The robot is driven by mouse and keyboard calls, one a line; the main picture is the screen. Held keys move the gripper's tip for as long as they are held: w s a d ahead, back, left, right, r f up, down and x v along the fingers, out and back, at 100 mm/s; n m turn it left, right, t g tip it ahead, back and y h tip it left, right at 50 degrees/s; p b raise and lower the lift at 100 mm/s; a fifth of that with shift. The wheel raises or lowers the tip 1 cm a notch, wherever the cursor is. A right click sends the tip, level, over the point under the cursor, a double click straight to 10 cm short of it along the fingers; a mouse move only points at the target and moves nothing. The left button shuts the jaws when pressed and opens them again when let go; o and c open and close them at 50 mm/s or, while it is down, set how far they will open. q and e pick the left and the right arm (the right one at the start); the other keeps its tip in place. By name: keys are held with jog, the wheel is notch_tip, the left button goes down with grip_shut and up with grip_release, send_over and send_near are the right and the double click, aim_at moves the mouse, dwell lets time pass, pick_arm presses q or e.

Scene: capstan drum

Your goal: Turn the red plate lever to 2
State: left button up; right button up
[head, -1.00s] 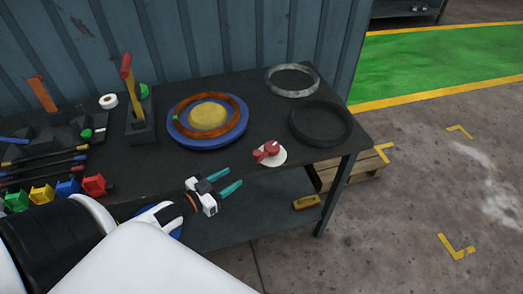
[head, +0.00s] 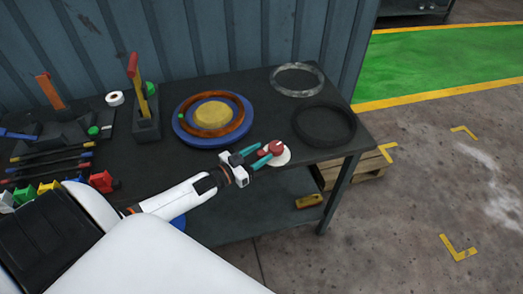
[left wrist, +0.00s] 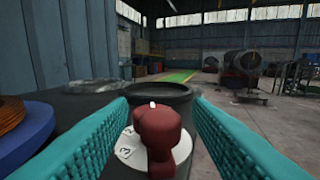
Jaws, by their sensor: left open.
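The red plate lever (head: 276,147) stands on a round white dial plate (head: 284,158) near the front edge of the dark table. In the left wrist view the red lever (left wrist: 158,135) has a white mark on top and its arm points toward the camera. Numbers show on the white plate (left wrist: 130,149) at left, one looking like a 3; the rest is hidden. My left gripper (head: 261,157) is open, its teal fingers at the lever. In the wrist view the fingers (left wrist: 160,125) lie on either side of the lever, with gaps visible. My right gripper is not in view.
A blue disc (head: 181,130) with an orange ring (head: 237,112) stands behind the gripper. A black ring (head: 324,124) and a grey ring (head: 297,80) lie to the right and back. Colored bins (head: 48,187) and tool stands (head: 147,129) are at left.

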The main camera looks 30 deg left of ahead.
pick_arm(q)
jog(key=shift+w+d, duration=0.2)
jog(key=shift+w, duration=0.4)
grip_shut()
jog(key=shift+d, duration=0.1)
